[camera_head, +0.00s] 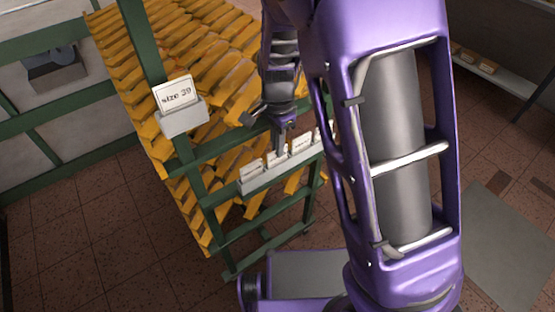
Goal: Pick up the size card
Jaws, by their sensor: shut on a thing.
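My gripper (283,149) points down over a grey card tray (262,182) on the green rack. It is shut on a white size card (275,160) that stands among the tray's cards; its print is too small to read. I cannot tell whether the card is still seated in the tray. Another white card (250,169) stands to its left and one more (302,143) to its right. A separate card (175,95) reading "size 39" stands upright in a grey holder (184,122) on the rack's left post.
The green rack (150,48) holds rows of yellow shoe lasts (200,40) behind the gripper. Its rails and post stand close around the tray. My purple arm covers much of the right side. Tiled floor (90,240) is clear at the lower left.

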